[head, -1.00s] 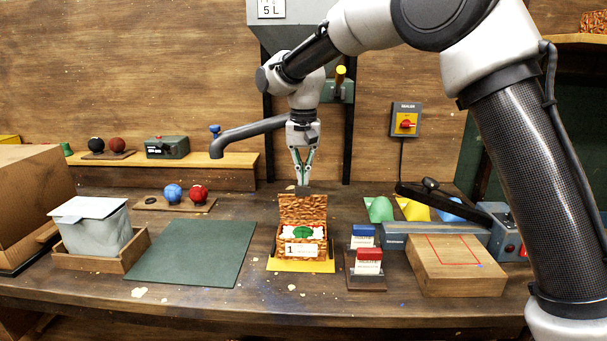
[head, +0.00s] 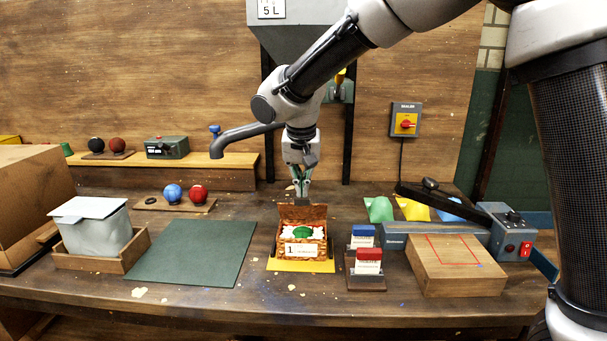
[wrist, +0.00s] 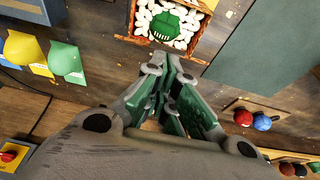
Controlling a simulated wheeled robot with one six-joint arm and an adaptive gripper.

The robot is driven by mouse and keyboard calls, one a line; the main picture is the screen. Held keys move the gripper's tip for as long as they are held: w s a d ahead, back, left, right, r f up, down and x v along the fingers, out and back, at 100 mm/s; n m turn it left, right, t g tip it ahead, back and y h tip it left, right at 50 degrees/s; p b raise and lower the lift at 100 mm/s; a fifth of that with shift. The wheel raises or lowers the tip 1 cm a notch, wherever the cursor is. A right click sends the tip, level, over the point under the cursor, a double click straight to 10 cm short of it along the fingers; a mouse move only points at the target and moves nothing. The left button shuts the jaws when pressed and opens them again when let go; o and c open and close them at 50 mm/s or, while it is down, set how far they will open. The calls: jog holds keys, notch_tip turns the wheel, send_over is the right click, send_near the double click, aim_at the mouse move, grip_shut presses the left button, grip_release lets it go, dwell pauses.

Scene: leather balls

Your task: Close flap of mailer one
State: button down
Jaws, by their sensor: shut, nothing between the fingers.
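Mailer one (head: 284,250) is a brown patterned box with a white label marked "1". Its top is open, showing white packing and a green ball (head: 302,232). Its flap (head: 290,214) stands up along the back edge, foreshortened as if leaning forward over the box. My gripper (head: 302,200) is shut and empty, pointing down behind the flap's top edge. Whether it touches the flap I cannot tell. In the wrist view, the shut fingers (wrist: 172,62) are beside the box's back edge, with the green ball (wrist: 174,24) and packing beyond them.
A yellow mat (head: 300,267) lies under the box. A green mat (head: 190,253) is to the left, with a grey bin (head: 95,232) beyond it. Red and blue cards (head: 367,268) stand close on the right, beside a wooden block (head: 455,277). Blue and red balls (head: 198,193) sit behind left.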

jog(key=s+f, duration=0.8)
jog(key=f, duration=0.1)
jog(key=shift+s+a+f, duration=0.15)
jog(key=shift+s+f, duration=0.1)
jog(key=shift+s, duration=0.1)
dwell(0.5)
jog(key=shift+w, duration=0.1)
